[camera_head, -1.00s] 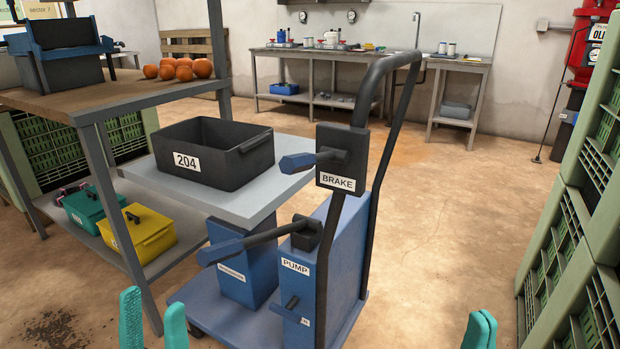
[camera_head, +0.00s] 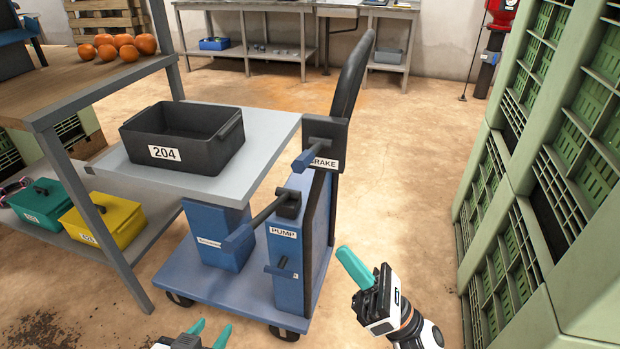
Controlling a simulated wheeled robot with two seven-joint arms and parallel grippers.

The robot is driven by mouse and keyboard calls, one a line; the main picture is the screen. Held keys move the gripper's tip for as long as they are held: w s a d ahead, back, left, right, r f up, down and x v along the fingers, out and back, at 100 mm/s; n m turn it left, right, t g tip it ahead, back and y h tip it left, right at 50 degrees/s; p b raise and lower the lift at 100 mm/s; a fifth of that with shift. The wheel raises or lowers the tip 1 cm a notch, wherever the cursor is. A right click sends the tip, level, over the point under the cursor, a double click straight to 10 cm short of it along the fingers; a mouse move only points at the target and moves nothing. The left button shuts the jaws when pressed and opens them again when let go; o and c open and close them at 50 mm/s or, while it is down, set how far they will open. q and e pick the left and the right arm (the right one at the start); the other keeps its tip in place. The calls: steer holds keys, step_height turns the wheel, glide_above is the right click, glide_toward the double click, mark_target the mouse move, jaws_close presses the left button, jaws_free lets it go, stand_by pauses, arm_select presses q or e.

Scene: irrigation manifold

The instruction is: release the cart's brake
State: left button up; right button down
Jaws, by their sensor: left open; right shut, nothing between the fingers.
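The blue cart (camera_head: 230,278) stands ahead with its black handle (camera_head: 352,75) upright. The brake box (camera_head: 330,128) is on the handle, marked BRAKE, and its blue-tipped lever (camera_head: 304,161) points to the left. My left gripper (camera_head: 208,333) is open and empty at the bottom edge, in front of the cart. My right gripper (camera_head: 353,266) is shut and empty, right of the cart and below the brake box. Neither touches the cart.
A black crate marked 204 (camera_head: 222,160) sits on the cart's grey top (camera_head: 262,150). A shelf with oranges (camera_head: 122,47) and teal (camera_head: 40,203) and yellow (camera_head: 105,220) boxes stands left. Stacked green crates (camera_head: 530,215) line the right. Floor between cart and crates is clear.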

mark_target(312, 152)
arm_select(q)
steer(key=shift+s+f, duration=0.1)
steer(key=shift+f, duration=0.1)
arm_select(e)
steer(key=shift+w, duration=0.1)
arm_select(q)
steer(key=s+a+f+g+y+p, duration=0.1)
steer(key=s+a+f+g, duration=0.1)
steer(key=s+f+g, duration=0.2)
steer(key=shift+s+a+g+p, duration=0.2)
steer(key=shift+s+g+p, duration=0.25)
steer(key=shift+s, duration=0.55)
arm_select(e)
steer(key=d+r+x, duration=0.2)
steer(key=x, duration=1)
steer(key=shift+a+r, duration=0.15)
steer(key=shift+r, duration=0.05)
arm_select(q)
steer(key=shift+s, duration=0.1)
arm_select(e)
steer(key=shift+w+r, duration=0.1)
